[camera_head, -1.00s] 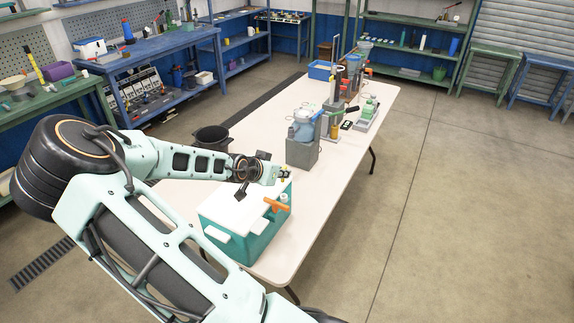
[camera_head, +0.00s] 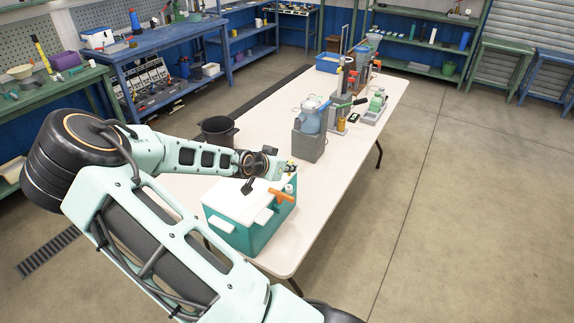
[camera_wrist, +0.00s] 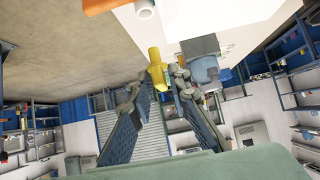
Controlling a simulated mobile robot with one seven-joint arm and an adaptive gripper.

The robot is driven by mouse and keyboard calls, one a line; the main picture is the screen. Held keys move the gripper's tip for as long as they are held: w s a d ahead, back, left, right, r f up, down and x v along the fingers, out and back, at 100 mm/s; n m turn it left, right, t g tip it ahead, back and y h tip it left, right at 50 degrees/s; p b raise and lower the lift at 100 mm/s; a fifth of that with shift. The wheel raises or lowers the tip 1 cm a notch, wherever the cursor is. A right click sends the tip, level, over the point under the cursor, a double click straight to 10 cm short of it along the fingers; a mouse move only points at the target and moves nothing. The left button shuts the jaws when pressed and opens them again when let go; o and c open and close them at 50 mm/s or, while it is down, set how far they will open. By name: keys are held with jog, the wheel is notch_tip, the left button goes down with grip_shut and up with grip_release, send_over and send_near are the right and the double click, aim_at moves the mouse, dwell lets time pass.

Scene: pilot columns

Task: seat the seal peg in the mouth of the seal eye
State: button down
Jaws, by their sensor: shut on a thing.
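The yellow seal peg (camera_wrist: 156,66) is held between my gripper's fingertips (camera_wrist: 160,82) in the wrist view. Its outer end points toward the box. In the head view my gripper (camera_head: 289,168) is over the far right corner of a teal box (camera_head: 250,236) with a white lid, and the peg is only a tiny yellow spot. A small white round piece (camera_head: 290,188) stands at that corner beside an orange handle (camera_head: 282,196). It also shows in the wrist view (camera_wrist: 145,9), apart from the peg. I cannot tell for sure whether it is the seal eye; no mouth is clearly visible.
The box stands on a long pale table (camera_head: 292,235). A dark bucket (camera_head: 218,131) is behind my arm. A grey block with a blue jug (camera_head: 310,118) and other equipment stand farther along the table. The floor at right is clear.

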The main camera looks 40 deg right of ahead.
aim_at(288, 175)
jog(key=shift+f+b, duration=1.2)
jog(key=shift+f, duration=0.7)
jog(key=shift+f, duration=0.15)
dwell(0.6)
jog(key=shift+f, duration=0.35)
jog(key=shift+f+b, duration=0.95)
jog(key=shift+f, duration=0.15)
jog(key=shift+r, duration=0.15)
jog(key=shift+r+p, duration=1.05)
dwell(0.9)
jog(key=shift+f+b, duration=0.8)
jog(key=shift+f, duration=0.4)
